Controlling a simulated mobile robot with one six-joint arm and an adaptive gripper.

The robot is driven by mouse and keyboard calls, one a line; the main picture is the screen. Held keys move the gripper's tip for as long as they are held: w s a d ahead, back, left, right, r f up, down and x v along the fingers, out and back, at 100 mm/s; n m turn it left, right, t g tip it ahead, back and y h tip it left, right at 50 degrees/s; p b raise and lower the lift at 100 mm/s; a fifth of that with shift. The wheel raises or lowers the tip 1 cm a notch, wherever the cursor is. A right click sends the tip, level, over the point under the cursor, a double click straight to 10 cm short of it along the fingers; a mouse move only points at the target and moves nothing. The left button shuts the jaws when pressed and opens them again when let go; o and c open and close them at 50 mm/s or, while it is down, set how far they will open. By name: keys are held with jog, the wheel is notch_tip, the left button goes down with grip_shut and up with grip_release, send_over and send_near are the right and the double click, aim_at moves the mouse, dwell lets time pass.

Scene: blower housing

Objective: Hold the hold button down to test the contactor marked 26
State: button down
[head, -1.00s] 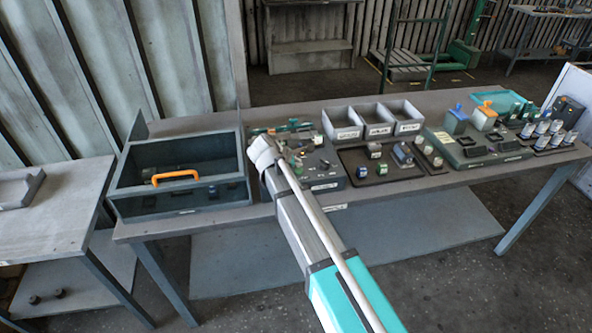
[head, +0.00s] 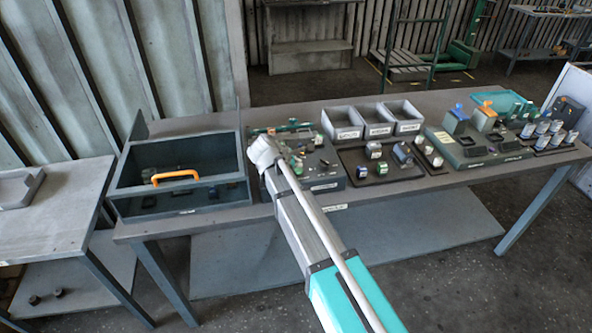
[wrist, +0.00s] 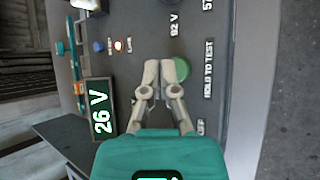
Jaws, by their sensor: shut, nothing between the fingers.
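In the wrist view my gripper (wrist: 162,72) is shut and empty, its two fingertips together over the grey test panel (wrist: 221,30). A round green button (wrist: 183,69) beside the HOLD TO TEST lettering (wrist: 208,68) is partly covered by the right fingertip. I cannot tell whether the fingertip touches or presses it. In the head view the panel (head: 325,172) is partly behind my arm; the contactor marked 26 cannot be made out.
On the bench (head: 290,112), an open dark box with an orange handle (head: 175,176) stands left of my arm. To the right are three grey bins (head: 376,130), a dark tray (head: 385,173) of small parts, and a green-edged fixture (head: 480,155).

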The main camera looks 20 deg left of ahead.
aim_at(297, 170)
jog(key=shift+f+b, duration=0.75)
jog(key=shift+f, duration=0.05)
dwell(0.9)
jog(key=shift+r, duration=0.2)
dwell(1.9)
jog(key=shift+r+p, duration=0.65)
jog(key=shift+p, duration=0.2)
jog(key=shift+w+r, duration=0.1)
notch_tip(297, 170, up, 5)
jog(key=p, duration=0.5)
dwell(0.5)
